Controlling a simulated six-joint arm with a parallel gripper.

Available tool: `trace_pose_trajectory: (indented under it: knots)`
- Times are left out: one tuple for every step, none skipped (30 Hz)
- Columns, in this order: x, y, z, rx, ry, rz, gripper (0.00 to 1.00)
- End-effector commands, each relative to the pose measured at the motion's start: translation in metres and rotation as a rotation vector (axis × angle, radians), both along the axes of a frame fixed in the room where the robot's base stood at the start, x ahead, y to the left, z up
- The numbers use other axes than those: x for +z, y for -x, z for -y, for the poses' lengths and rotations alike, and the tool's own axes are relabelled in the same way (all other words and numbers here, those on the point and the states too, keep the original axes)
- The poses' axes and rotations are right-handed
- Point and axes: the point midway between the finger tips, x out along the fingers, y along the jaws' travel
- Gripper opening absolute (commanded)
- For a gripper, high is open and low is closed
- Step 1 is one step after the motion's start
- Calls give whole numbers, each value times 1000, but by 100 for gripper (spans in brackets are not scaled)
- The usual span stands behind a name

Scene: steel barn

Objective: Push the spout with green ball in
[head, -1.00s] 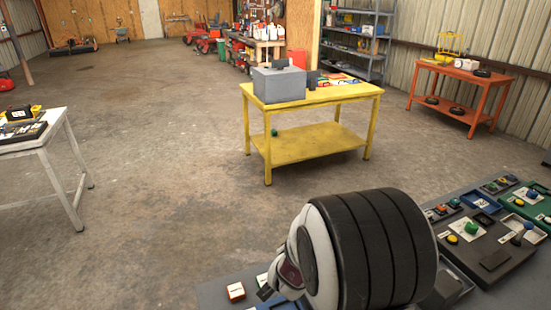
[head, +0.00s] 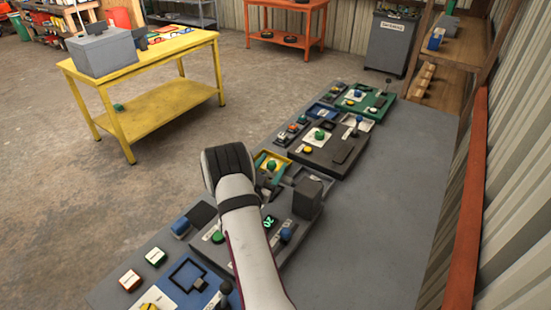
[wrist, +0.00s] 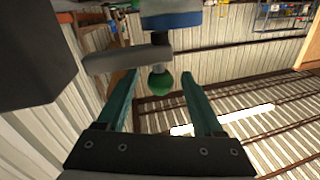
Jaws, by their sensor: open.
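In the wrist view a green ball (wrist: 161,85) sits at the end of a short grey spout (wrist: 128,60), next to a blue and white round part (wrist: 171,14). My gripper (wrist: 159,74) is open, with its two teal fingers on either side of the ball in the picture. I cannot tell whether the ball lies between the fingers in depth, and I see no contact. In the head view my arm covers the gripper. Several green knobs show there, including one on a yellow panel (head: 271,166) beside my wrist; I cannot tell which is this ball.
A dark grey block (wrist: 35,50) fills the upper left of the wrist view. In the head view a grey block (head: 308,198) stands right of my arm. Button panels (head: 330,148) line the grey bench (head: 385,230), whose right part is bare. A yellow table (head: 150,98) stands apart at left.

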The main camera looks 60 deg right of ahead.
Motion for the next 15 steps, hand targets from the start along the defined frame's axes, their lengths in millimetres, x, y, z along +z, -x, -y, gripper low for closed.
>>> trace_pose_trajectory:
  knots:
    - [0, -1, 9, -2, 1, 0, 68]
    - [0, -2, 13, -2, 1, 0, 68]
    - [0, -3, 18, -2, -1, 1, 68]
    - [0, -4, 21, 0, 1, 0, 68]
    - [0, -5, 24, 0, 1, 1, 68]
    - [0, -5, 27, -1, 0, 0, 68]
    - [0, -5, 29, -1, 0, 0, 68]
    - [0, -6, 30, 0, 0, -1, 68]
    - [0, -6, 32, 1, 0, -1, 68]
    - [0, -7, 32, 1, 0, -1, 68]
    - [0, -7, 32, 1, 0, -1, 68]
    - [0, -7, 32, 1, -1, -1, 68]
    - [0, -7, 32, 1, -1, -1, 68]
    - [0, -7, 32, 1, -1, -1, 68]
    - [0, -7, 32, 1, -1, -1, 68]
